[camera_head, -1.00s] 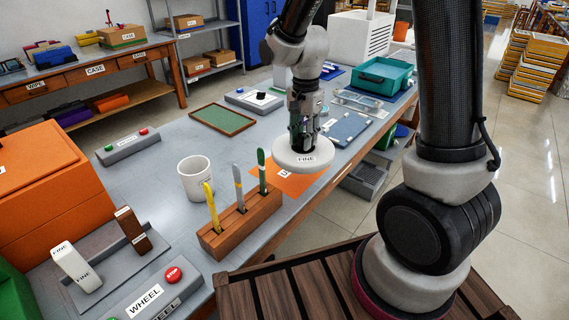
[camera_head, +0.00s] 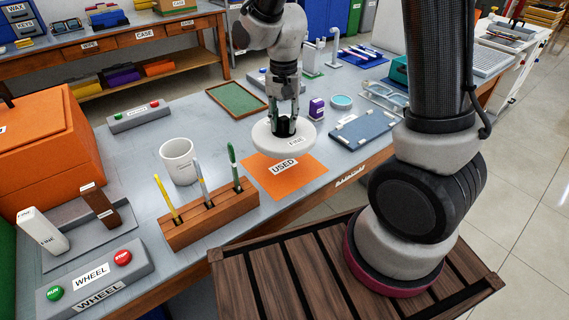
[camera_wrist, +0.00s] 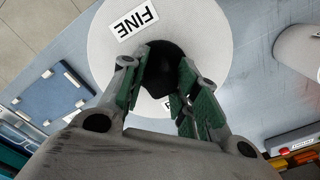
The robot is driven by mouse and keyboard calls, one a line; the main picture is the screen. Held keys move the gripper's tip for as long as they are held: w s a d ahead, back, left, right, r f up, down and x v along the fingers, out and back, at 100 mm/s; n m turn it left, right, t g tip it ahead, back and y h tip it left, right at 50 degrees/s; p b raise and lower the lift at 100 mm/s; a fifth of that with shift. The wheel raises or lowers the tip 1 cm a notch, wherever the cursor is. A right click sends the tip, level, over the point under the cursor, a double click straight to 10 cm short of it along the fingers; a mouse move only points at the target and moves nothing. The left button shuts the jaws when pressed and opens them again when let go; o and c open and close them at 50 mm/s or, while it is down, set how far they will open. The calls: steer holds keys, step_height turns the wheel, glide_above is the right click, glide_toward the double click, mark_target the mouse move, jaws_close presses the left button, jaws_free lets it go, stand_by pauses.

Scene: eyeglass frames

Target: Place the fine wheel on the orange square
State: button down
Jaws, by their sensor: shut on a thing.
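The fine wheel (camera_head: 268,139) is a white disc with a black hub and a FINE label. My gripper (camera_head: 284,122) is shut on its hub and holds the disc roughly level. In the head view the wheel overlaps the back edge of the orange square (camera_head: 312,167), which has a USED label and lies on the grey table. I cannot tell how high the wheel is above the table. In the wrist view the fine wheel (camera_wrist: 214,30) fills the top middle, with my gripper's green-padded fingers (camera_wrist: 160,85) around the dark hub. The orange square is hidden there.
A wooden block (camera_head: 212,218) with several upright tools stands left of the square, with a white mug (camera_head: 178,165) behind it. A blue tray (camera_head: 362,131) lies to the right and a green tray (camera_head: 238,100) behind. The table's front edge is close to the square.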

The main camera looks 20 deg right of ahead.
steer(key=shift+a+f, duration=0.1)
steer(key=shift+f, duration=0.1)
step_height(320, 180, down, 10)
steer(key=shift+r, duration=0.2)
steer(key=c, duration=1.1)
jaws_free()
steer(key=shift+f, duration=0.1)
